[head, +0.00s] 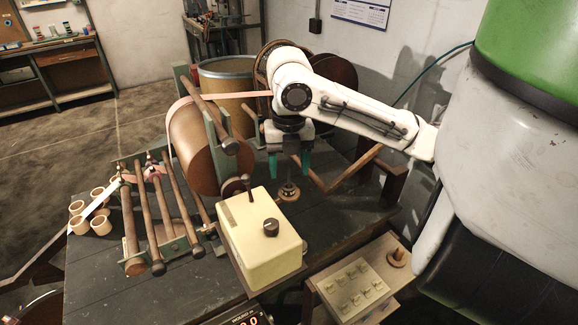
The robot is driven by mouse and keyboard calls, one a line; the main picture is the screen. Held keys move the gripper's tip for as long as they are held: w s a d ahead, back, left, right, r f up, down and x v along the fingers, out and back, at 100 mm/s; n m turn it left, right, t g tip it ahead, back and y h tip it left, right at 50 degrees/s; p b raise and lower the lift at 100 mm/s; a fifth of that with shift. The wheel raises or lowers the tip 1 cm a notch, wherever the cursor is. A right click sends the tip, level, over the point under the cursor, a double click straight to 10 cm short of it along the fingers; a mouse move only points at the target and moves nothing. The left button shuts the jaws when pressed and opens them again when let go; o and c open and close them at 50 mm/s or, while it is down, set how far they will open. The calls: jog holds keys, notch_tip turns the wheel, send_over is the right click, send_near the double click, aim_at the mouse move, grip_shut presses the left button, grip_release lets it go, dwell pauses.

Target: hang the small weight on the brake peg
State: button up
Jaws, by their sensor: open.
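My gripper (289,167) points down with its two teal fingers apart, over the dark bench behind the cream box. A small round brown piece with a knob on top (289,192), which looks like the small weight, stands on the bench just below the fingers. The gripper is empty, and I cannot tell its exact height above the piece. I cannot pick out the brake peg for certain. The large copper-brown drum (193,147) stands left of the gripper, with a pale tape running from its top toward my arm.
The cream box (262,240) with a dark knob and lever stands in front of the gripper. Several rollers (148,228) and small cups (101,226) are at left. A stand with a button panel (354,287) and a wooden disc-and-post piece (396,257) is at lower right.

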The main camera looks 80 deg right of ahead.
notch_tip(320, 180, up, 10)
jog(key=shift+p, duration=0.45)
jog(key=shift+r, duration=0.1)
